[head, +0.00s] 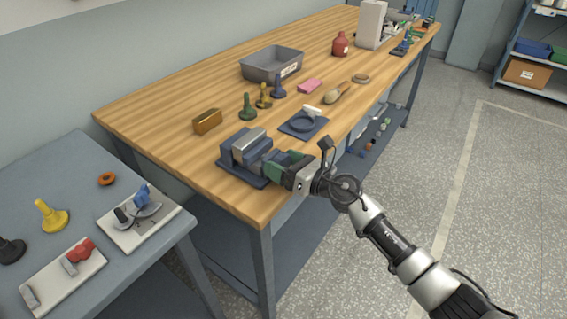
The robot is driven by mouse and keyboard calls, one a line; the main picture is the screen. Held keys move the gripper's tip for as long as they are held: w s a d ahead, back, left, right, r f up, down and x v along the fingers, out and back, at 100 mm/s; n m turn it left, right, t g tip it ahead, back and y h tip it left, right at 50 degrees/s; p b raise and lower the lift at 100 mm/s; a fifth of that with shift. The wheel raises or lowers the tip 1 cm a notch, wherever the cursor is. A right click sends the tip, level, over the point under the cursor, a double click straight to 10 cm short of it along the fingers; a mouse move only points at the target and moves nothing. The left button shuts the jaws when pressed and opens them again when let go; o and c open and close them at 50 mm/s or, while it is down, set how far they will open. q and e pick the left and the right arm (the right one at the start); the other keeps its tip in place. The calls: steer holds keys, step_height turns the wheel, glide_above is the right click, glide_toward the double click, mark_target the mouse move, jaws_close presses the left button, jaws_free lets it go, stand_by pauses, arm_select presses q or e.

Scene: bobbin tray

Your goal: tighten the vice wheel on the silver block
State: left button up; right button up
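The blue-grey vice (236,165) stands at the near edge of the wooden workbench. The silver block (248,141) sits between its jaws at the top. My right gripper (288,167) reaches in from the right and is at the vice's front end, where the wheel would be. Dark green parts show there, and I cannot tell whether they belong to the wheel or to the fingers. The wheel is mostly hidden by the gripper, so I cannot tell whether the fingers are closed around it. My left gripper is not in view.
A brass block (207,122) lies left of the vice, and a dark blue tray (303,126) with a white-handled item lies to its right. Several bobbin-shaped pieces and a grey bin (272,65) stand behind. A lower grey table (75,190) holds small fixtures at left.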

steer(key=c, duration=0.7)
steer(key=shift+m, duration=0.3)
steer(key=m+p, duration=0.2)
steer(key=shift+m, duration=0.3)
steer(key=m+p, duration=0.2)
steer(key=m, duration=0.2)
steer(key=shift+w+m+p, duration=0.1)
steer(key=shift+m+p, duration=0.2)
steer(key=m+p, duration=0.2)
steer(key=m, duration=0.2)
steer(key=shift+d+f+m+p, duration=0.15)
steer(key=shift+m+p, duration=0.3)
steer(key=shift+m, duration=0.85)
